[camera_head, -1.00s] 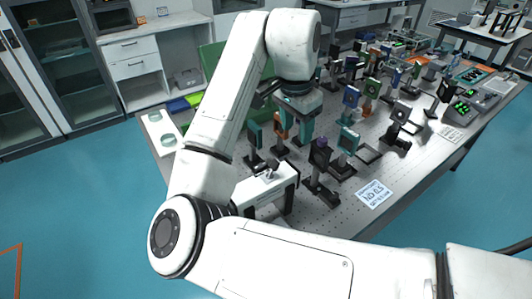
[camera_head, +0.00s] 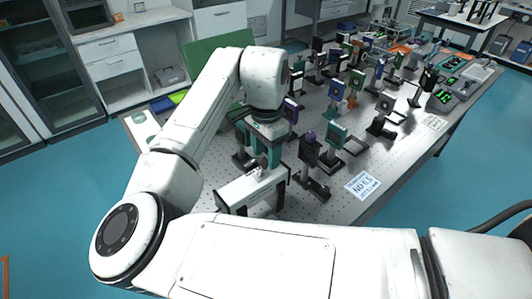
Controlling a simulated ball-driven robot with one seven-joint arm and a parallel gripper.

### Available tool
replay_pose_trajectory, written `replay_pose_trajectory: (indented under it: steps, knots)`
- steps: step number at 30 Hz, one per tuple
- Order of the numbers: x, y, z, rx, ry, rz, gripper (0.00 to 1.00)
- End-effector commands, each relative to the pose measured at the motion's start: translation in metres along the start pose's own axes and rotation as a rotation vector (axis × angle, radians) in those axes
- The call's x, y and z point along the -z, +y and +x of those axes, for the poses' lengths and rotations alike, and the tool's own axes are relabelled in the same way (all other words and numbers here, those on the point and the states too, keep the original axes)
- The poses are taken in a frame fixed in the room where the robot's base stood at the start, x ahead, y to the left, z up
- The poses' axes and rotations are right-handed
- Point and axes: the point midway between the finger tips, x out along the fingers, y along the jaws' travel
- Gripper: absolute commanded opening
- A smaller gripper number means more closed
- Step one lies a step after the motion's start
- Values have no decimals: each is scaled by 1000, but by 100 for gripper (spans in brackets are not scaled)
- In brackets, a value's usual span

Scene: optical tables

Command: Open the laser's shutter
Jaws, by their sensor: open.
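The laser is most likely the white box with dark ends (camera_head: 238,193) at the near left of the optical table (camera_head: 352,208). A small metallic piece (camera_head: 261,173) sits on its top; it may be the shutter, but its position is too small to read. My gripper (camera_head: 266,160), with teal fingers, points down just behind and above the laser's top. It is open, and I see nothing between the fingers. Whether a fingertip touches the metallic piece cannot be told.
A dark post mount with a purple top (camera_head: 309,150) stands right of my gripper, and a teal-framed mount (camera_head: 337,135) is beyond it. Several more optics crowd the table behind. A printed sign (camera_head: 362,185) lies at the front edge, with bare table around it.

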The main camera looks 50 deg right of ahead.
Motion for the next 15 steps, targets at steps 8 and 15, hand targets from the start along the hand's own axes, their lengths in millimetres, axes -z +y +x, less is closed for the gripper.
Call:
replay_pose_trajectory:
  steps: [8,15]
  knots:
    - [0,0,14,1,0,1,51]
    - [0,0,14,1,0,1,47]
